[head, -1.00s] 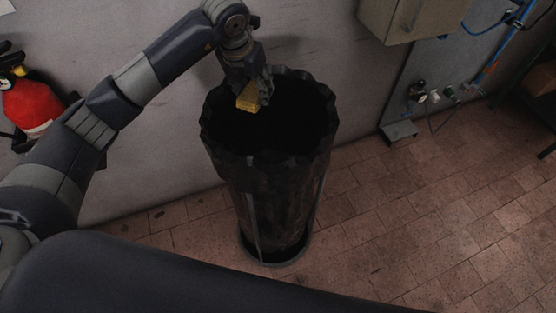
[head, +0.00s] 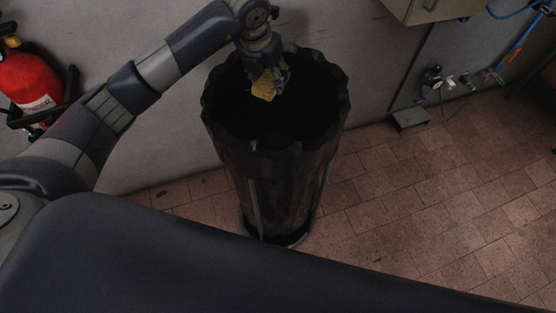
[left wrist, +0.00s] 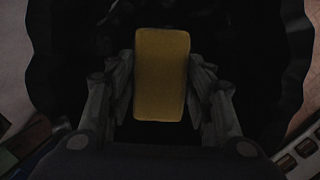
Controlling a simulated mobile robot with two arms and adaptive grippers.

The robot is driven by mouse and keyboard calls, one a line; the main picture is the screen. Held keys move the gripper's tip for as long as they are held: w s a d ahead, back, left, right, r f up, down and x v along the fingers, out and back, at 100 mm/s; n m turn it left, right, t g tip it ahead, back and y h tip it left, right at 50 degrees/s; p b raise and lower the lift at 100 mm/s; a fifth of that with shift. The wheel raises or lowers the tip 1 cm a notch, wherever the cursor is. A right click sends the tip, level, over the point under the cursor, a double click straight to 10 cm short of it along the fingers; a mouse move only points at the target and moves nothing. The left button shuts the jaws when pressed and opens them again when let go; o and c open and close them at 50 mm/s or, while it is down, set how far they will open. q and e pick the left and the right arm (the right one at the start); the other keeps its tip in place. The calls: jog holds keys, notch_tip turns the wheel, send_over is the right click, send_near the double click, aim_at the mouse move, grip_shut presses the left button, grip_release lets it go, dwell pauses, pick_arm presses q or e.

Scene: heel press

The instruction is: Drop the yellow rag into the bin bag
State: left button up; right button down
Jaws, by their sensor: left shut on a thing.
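The yellow rag (head: 264,86) is a small yellow block-like piece in the head view. My left gripper (head: 267,78) is shut on it and holds it over the open mouth of the bin bag (head: 278,165), toward the back of the opening. The bag is black, tall and round, with a scalloped rim. In the left wrist view the rag (left wrist: 161,74) lies between the two fingers of my left gripper (left wrist: 160,98), with the dark bag opening around and behind it. The inside of the bag is too dark to make out. My right gripper is in neither view.
A grey wall stands close behind the bag. A red fire extinguisher (head: 30,82) hangs at the left. The tiled floor (head: 440,210) right of the bag is clear.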

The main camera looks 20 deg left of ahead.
pick_arm(q)
jog(key=shift+r, duration=0.1)
jog(key=o, duration=1)
jog(key=shift+o, duration=0.5)
jog(key=shift+s+r, duration=0.1)
jog(key=v, duration=1.1)
jog(key=shift+r, duration=0.35)
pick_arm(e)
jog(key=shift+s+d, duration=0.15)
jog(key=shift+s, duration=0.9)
pick_arm(q)
jog(key=shift+s, duration=0.1)
